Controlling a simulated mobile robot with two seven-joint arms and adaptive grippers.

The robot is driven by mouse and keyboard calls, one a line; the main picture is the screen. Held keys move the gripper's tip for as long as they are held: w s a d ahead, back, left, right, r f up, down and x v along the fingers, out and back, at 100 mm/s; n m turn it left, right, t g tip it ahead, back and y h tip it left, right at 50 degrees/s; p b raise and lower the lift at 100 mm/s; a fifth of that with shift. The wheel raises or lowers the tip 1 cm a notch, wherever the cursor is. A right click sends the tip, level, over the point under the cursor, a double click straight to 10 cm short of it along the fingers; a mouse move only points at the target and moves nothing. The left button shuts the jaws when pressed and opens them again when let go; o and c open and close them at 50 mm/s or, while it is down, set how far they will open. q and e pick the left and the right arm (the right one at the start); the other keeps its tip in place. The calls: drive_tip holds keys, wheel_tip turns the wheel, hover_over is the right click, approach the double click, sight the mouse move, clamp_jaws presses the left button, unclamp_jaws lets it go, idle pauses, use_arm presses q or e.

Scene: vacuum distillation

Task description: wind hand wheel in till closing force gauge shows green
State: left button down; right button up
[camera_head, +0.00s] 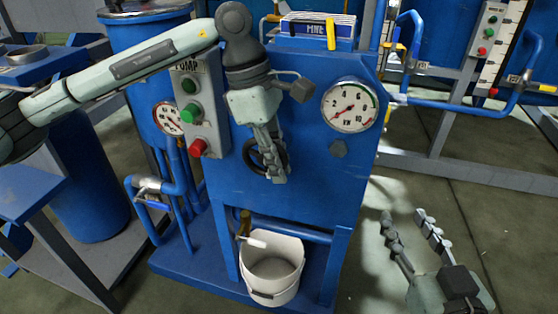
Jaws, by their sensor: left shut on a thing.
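The hand wheel (252,157) is a black ring on the front of the blue cabinet (312,185), partly hidden by my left gripper. My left gripper (275,172) reaches down in front of it and is shut on the wheel's right side. A round gauge (350,106) with a white face and red needle sits on the cabinet to the right of the wheel. Its needle points to the lower left part of the dial; a green band shows near the right edge. My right gripper (408,228) is open and empty at the lower right, over the floor.
A pump box (203,115) with green and red buttons stands left of the wheel. A second gauge (169,120) is on the blue tank behind it. A white bucket (273,295) stands below the cabinet. Blue pipes (157,190) run at left.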

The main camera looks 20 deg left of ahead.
use_arm(q)
drive_tip(key=shift+a+f+y, duration=0.1)
drive_tip(key=shift+f+y, duration=0.05)
drive_tip(key=shift+y, duration=0.55)
drive_tip(key=c, duration=1.6)
unclamp_jaws()
drive_tip(key=shift+o, duration=0.2)
drive_tip(key=r, duration=0.4)
drive_tip(key=a+r, duration=0.1)
drive_tip(key=r, duration=0.7)
drive_tip(key=shift+a, duration=0.35)
